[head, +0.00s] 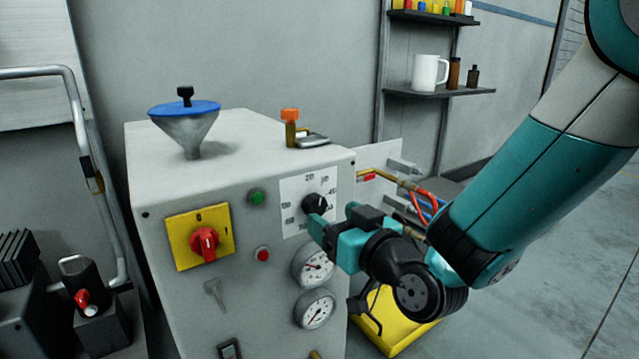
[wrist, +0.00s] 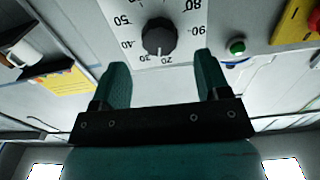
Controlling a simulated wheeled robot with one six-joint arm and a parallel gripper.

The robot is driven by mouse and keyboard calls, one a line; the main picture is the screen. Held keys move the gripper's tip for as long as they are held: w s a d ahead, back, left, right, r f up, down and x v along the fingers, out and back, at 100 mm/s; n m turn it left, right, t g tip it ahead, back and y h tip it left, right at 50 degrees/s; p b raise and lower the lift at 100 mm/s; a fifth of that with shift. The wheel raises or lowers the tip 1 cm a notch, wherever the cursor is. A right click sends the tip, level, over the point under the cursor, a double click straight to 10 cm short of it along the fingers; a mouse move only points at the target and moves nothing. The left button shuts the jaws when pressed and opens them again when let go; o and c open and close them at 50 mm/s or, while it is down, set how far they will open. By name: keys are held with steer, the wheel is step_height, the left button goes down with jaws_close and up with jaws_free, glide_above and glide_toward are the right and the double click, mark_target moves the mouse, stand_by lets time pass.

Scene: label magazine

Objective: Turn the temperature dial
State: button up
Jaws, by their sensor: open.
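The temperature dial is a black ribbed knob (head: 314,203) on a white numbered plate (head: 296,196) at the upper right of the grey cabinet's front. In the wrist view the dial (wrist: 159,37) shows upside down at the top, with numbers around it. My gripper (head: 318,226) is at the cabinet front, just below and right of the dial. In the wrist view its two teal fingers (wrist: 160,75) are spread apart with nothing between them. The dial lies beyond the fingertips, roughly centred between them. Whether a finger touches the plate I cannot tell.
A yellow plate with a red rotary switch (head: 204,244), a green button (head: 257,196), a red button (head: 263,254) and two gauges (head: 314,267) share the panel. A funnel with a blue rim (head: 184,130) stands on top. Hoses (head: 424,196) run at the right.

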mark_target(319, 208)
steer(key=p+x, duration=0.2)
steer(key=x, duration=0.2)
steer(key=shift+a+r, duration=0.1)
steer(key=shift+r, duration=0.1)
steer(key=shift+w+a+f+p, duration=0.2)
steer(key=shift+w+a+p, duration=0.15)
steer(key=shift+w, duration=0.2)
steer(key=c, duration=0.9)
